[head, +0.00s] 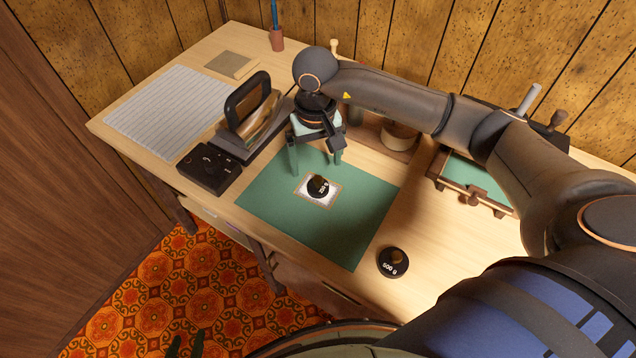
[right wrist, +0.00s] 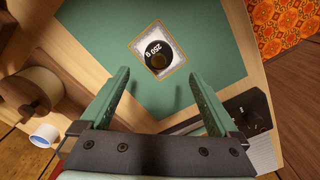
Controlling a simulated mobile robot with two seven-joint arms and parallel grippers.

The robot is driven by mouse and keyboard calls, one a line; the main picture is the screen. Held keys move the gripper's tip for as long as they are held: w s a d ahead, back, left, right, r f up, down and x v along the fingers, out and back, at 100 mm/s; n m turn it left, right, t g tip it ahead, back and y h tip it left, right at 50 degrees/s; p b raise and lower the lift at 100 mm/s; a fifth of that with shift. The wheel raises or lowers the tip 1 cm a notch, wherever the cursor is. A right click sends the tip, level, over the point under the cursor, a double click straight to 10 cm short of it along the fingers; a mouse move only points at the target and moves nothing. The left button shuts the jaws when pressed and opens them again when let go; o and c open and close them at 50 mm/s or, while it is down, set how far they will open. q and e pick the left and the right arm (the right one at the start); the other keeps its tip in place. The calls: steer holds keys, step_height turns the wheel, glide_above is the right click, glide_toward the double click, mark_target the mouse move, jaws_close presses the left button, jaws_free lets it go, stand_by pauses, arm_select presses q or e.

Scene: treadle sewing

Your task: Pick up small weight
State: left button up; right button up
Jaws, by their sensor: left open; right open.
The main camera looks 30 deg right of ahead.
mark_target(318, 178)
steer(key=shift+s+d+f+p, duration=0.1)
steer(key=shift+f+p, duration=0.1)
steer(key=shift+f, duration=1.6)
steer(key=shift+s+f+p, duration=0.1)
steer(key=shift+f+p, duration=0.05)
steer(key=shift+f, duration=1.6)
steer(key=shift+c, duration=0.3)
jaws_close()
